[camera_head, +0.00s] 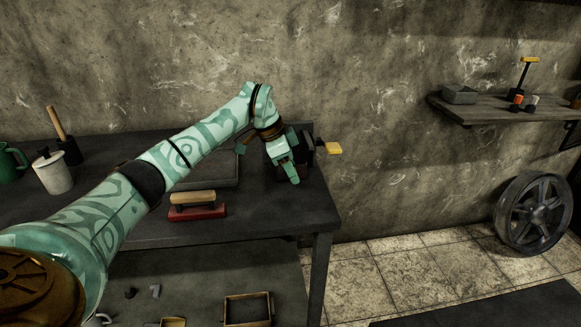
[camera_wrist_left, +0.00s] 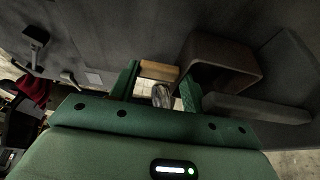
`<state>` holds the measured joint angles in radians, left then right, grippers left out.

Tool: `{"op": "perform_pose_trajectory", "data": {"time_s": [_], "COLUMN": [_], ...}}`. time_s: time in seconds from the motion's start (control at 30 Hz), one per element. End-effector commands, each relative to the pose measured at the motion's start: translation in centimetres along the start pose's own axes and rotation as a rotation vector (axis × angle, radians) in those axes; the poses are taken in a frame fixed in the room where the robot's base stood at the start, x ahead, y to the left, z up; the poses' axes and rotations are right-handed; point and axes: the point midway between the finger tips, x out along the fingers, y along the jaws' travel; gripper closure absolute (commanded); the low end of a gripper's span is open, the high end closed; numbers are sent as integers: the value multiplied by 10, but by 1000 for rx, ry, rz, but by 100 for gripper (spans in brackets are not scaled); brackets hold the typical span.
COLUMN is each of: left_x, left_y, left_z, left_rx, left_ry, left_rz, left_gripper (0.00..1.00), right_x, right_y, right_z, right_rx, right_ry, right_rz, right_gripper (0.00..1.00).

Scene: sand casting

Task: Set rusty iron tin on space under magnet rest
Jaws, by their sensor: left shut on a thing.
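My left gripper (camera_head: 291,178) reaches down at the right end of the dark workbench. In the left wrist view its two green fingers (camera_wrist_left: 158,92) stand either side of a small greyish, mottled thing (camera_wrist_left: 162,96), probably the rusty iron tin; they are shut on it. The head view does not show the tin clearly. A dark hollow block (camera_wrist_left: 222,62), probably the magnet rest, stands right beside the fingers in the wrist view, its open side facing down the picture. A yellow-tan handle (camera_head: 328,148) sticks out behind the gripper in the head view. My right gripper is out of view.
A red block with a wooden grip (camera_head: 197,211) lies near the bench's front edge. A shallow dark tray (camera_head: 225,183) lies behind it, partly under my arm. Boxes (camera_head: 247,310) lie on the lower shelf.

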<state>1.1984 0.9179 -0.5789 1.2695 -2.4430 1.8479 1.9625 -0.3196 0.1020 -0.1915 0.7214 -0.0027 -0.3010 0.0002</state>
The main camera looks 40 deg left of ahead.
Motion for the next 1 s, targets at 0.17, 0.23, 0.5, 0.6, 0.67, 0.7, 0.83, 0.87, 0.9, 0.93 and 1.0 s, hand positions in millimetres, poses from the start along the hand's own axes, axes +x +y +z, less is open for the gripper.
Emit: {"op": "perform_pose_trajectory", "data": {"time_s": [0.17,0.23,0.5,0.6,0.67,0.7,0.83,0.87,0.9,0.93,1.0], "left_x": [3,4,5,5,4,2,-19,-26,-37,-45,-66], "left_y": [0,0,0,0,0,0,0,0,-1,0,0], "left_z": [1,2,2,2,2,2,0,0,0,-1,-1], "left_rx": [0,0,0,0,0,0,0,1,0,1,1], "left_ry": [0,0,0,0,0,0,4,5,5,5,6], "left_rz": [1,1,0,1,0,0,-4,-5,-7,-7,-6], "left_gripper": [78,78,27,27,27,27,27,27,27,27,27], "right_x": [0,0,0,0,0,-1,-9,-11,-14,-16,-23], "right_y": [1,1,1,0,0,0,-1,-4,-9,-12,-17], "right_z": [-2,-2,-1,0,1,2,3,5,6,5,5], "right_rx": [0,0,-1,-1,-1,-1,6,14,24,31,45], "right_ry": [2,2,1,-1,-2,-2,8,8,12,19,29], "right_rz": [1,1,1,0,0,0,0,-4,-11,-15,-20], "right_gripper": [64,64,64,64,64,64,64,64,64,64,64]}}
